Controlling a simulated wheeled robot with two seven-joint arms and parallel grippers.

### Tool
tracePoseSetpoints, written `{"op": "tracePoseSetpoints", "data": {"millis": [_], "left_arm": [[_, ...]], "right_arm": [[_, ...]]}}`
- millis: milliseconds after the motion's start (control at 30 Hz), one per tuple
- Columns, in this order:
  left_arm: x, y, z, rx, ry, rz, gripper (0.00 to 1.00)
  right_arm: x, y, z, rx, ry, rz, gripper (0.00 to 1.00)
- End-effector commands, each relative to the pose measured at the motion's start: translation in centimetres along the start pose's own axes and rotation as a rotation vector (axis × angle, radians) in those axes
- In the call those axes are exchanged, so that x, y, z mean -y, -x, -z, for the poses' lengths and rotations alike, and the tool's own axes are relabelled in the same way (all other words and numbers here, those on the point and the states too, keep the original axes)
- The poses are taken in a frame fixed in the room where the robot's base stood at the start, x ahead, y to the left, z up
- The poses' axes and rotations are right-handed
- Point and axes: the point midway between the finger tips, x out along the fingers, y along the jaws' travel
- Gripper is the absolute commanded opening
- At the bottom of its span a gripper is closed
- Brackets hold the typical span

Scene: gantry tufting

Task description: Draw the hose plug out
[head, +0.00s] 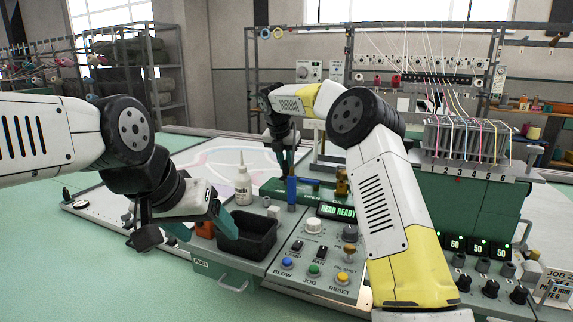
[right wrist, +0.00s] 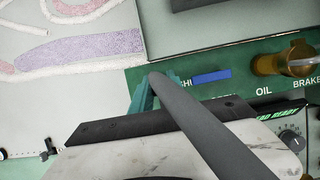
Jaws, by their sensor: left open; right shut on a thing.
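My right gripper (head: 285,165) points down at the back of the green panel (head: 268,188), left of a blue lever (head: 291,190). In the right wrist view its teal fingertip (right wrist: 143,96) shows beside the blue lever (right wrist: 211,76), partly behind a long dark grey bar. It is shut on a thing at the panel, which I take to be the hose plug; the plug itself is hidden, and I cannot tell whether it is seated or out. My left gripper (head: 185,236) is open and empty, its teal finger near a black tray (head: 245,238).
A white bottle (head: 243,187) stands behind the tray. A brass oil cup (right wrist: 285,62) is right of the blue lever. The console (head: 318,250) has knobs and buttons in front. The threaded tufting head (head: 465,140) stands at the right. The tufted cloth (right wrist: 85,50) lies left of the panel.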

Motion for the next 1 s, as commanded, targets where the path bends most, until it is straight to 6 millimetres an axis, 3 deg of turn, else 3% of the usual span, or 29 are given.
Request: {"op": "tracePoseSetpoints", "data": {"millis": [33, 100, 433, 1000], "left_arm": [[0.0, 0.0, 0.0, 0.0, 0.0, 0.0, 0.73], [0.0, 0.0, 0.0, 0.0, 0.0, 0.0, 0.73], [0.0, 0.0, 0.0, 0.0, 0.0, 0.0, 0.73], [0.0, 0.0, 0.0, 0.0, 0.0, 0.0, 0.73]], "right_arm": [[0.0, 0.0, 0.0, 0.0, 0.0, 0.0, 0.14], [0.0, 0.0, 0.0, 0.0, 0.0, 0.0, 0.0], [0.0, 0.3, -0.1, 0.001, -0.001, -0.001, 0.0], [-0.1, 2.4, -1.1, 0.011, -0.004, -0.008, 0.0]]}}
